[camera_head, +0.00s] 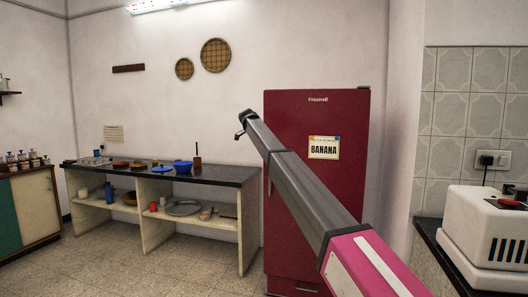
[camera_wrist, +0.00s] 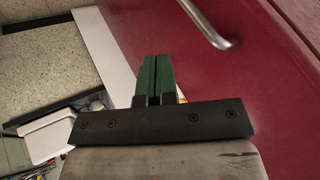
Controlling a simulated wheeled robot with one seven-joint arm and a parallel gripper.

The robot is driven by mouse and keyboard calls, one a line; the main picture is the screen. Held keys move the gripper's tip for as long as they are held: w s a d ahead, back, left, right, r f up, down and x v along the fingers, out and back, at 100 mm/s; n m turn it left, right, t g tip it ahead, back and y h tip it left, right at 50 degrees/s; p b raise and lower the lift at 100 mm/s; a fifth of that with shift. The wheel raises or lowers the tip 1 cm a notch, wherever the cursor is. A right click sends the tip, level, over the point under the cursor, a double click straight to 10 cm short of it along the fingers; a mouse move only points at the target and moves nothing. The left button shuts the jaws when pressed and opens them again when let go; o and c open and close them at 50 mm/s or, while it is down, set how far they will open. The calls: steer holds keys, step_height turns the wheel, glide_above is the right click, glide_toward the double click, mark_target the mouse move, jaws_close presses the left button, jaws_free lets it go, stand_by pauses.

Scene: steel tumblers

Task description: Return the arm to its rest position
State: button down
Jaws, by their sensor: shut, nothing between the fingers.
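My gripper (camera_wrist: 154,78) shows in the wrist view as two green fingers pressed together, with nothing between them. A dark red surface fills the right side of that view, with a metal handle (camera_wrist: 206,24) beyond the fingers; the fingers look apart from it. In the head view my grey arm rises from the lower right to the upper left, stretched out in front of the dark red fridge (camera_head: 345,182). A small dark part shows at the arm's far end, but the fingers cannot be made out there.
A dark-topped counter (camera_head: 222,176) with a blue bowl (camera_head: 182,167) and other dishes stands at the left. A white appliance (camera_head: 470,225) sits on a dark counter at the right. A BANANA sign (camera_head: 323,147) is on the fridge. Tiled floor (camera_head: 150,265) is open at the lower left.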

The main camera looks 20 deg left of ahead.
steer(key=shift+s+a+r, duration=0.1)
steer(key=shift+s+r, duration=0.2)
steer(key=shift+r, duration=0.1)
steer(key=s+d+f+n+g, duration=0.1)
steer(key=s+d+f+n, duration=0.15)
steer(key=d+f, duration=1.05)
steer(key=s+d+f+n+g, duration=0.2)
steer(key=s+d+f, duration=0.1)
steer(key=d+f, duration=1.05)
steer(key=s+d+f+n+g, duration=0.1)
steer(key=s+d+f+n, duration=0.15)
steer(key=d+f, duration=1.1)
steer(key=s+d+f+n+g, duration=0.1)
steer(key=s+d+f, duration=0.4)
steer(key=s+d, duration=0.45)
steer(key=s+d+f+n+g, duration=0.1)
steer(key=s+d+f, duration=0.5)
steer(key=d, duration=0.6)
steer(key=s+d+f+n, duration=0.1)
steer(key=s+d+f, duration=0.1)
steer(key=s+d, duration=0.2)
steer(key=s+d+f+n+y, duration=0.1)
steer(key=s+d+f, duration=0.1)
steer(key=s, duration=0.7)
steer(key=s+d+f+n+g+y, duration=0.1)
steer(key=s+d+f, duration=0.1)
steer(key=s+d, duration=0.3)
steer(key=s, duration=0.2)
steer(key=shift+s+d, duration=0.3)
